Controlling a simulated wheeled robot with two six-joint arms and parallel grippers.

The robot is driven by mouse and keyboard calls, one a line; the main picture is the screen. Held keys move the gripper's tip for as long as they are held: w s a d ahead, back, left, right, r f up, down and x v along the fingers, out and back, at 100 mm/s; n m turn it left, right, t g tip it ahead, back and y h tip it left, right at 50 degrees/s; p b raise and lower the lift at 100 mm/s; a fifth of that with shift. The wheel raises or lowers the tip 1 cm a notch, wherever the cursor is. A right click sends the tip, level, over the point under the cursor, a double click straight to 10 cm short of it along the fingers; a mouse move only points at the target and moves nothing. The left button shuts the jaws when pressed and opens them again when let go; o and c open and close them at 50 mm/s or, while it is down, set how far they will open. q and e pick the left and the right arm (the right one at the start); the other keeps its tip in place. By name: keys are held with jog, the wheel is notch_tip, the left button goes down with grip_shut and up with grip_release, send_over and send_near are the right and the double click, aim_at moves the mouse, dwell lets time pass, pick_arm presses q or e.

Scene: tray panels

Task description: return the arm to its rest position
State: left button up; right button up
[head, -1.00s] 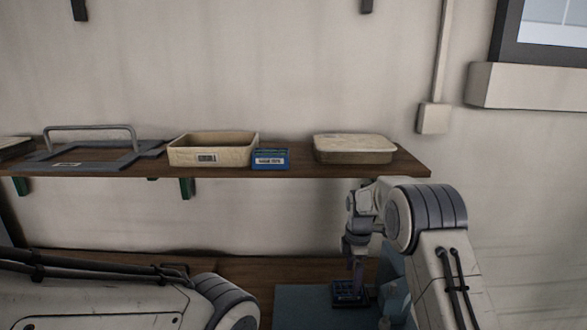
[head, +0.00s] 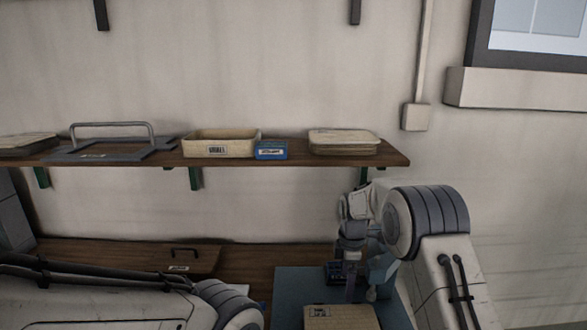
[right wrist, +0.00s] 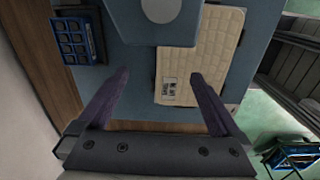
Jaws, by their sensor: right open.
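My right arm reaches in from the right of the head view and bends down over the workbench. My right gripper (head: 352,285) hangs above the blue-grey mat (head: 293,290). In the right wrist view its two dark fingers stand wide apart with nothing between them (right wrist: 160,76). A beige panel (head: 342,318) with a printed label lies on the mat, below the gripper; it also shows in the right wrist view (right wrist: 215,60). Part of my left arm crosses the lower left of the head view, but its gripper is outside the picture.
A dark blue compartmented tray (right wrist: 77,37) lies by the mat's edge, close to the right gripper. The wall shelf (head: 225,161) holds a handled frame (head: 108,150), a beige open tray (head: 218,150), a blue box (head: 271,150) and a stacked beige tray (head: 343,148). A lidded wooden panel (head: 120,256) is at left.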

jog(key=s+a+r+m, duration=0.2)
jog(key=s+a+r, duration=0.35)
jog(key=s, duration=0.35)
jog(key=s+a+r+m, duration=0.35)
jog(key=s+a, duration=0.25)
jog(key=s, duration=0.3)
jog(key=s+d+m+y, duration=0.1)
jog(key=s+m, duration=0.3)
jog(key=s, duration=1.7)
jog(key=shift+s+d+r+m, duration=0.25)
jog(key=shift+s+d+m, duration=0.05)
jog(key=shift+d+m, duration=0.05)
